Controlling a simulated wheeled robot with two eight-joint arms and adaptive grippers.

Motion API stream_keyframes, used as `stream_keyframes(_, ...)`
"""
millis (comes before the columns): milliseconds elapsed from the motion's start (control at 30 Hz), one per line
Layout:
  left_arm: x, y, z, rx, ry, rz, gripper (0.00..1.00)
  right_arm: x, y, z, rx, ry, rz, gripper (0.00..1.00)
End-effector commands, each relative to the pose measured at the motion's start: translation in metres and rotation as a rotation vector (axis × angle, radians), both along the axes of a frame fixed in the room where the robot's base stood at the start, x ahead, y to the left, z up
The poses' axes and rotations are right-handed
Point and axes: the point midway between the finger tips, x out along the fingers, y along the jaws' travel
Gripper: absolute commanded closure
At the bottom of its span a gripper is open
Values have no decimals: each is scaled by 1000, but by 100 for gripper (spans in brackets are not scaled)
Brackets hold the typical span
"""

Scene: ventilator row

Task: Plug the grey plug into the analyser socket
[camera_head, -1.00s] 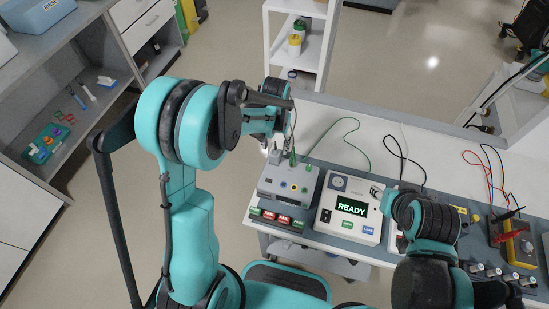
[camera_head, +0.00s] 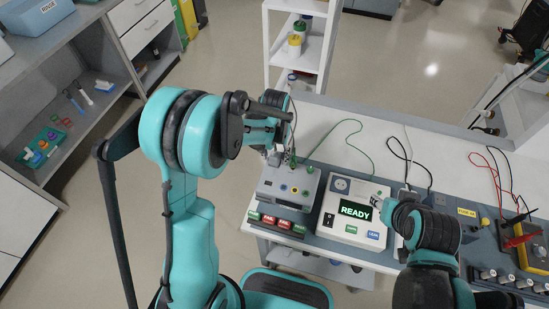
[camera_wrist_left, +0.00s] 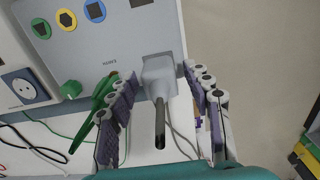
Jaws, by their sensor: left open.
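My left gripper (camera_wrist_left: 164,115) is open, one finger on each side of the plug, with gaps showing. In the head view the left gripper (camera_head: 278,155) is at the box's back edge and largely hides the plug. The analyser (camera_head: 352,212) reads READY, and its round socket (camera_head: 340,184) is empty; the socket also shows in the wrist view (camera_wrist_left: 22,88). My right gripper (camera_head: 378,196) is beside the analyser's right edge; its jaw opening is unclear.
A green clip (camera_wrist_left: 102,98) and green connector (camera_wrist_left: 70,90) lie close to my left gripper's finger. A green cable (camera_head: 345,133) loops over the white bench. Red and black leads and a yellow meter (camera_head: 525,250) are at the right.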

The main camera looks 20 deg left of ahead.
Motion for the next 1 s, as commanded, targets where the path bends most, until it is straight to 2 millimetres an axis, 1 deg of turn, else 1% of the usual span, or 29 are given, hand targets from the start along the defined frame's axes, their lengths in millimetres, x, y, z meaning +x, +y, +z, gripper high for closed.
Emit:
stream_keyframes(100,0,0,0,0,0,0,50,0,0,0,0,0,0,60)
stream_keyframes(167,0,0,0,0,0,0,66,0,0,0,0,0,0,60)
stream_keyframes(200,0,0,0,0,0,0,76,0,0,0,0,0,0,60)
stream_keyframes(300,0,0,0,0,0,0,100,0,0,0,0,0,0,60)
stream_keyframes(700,0,0,2,0,0,0,100,0,0,1,0,0,0,60)
stream_keyframes(1000,0,0,13,0,0,0,100,0,0,9,0,0,0,60)
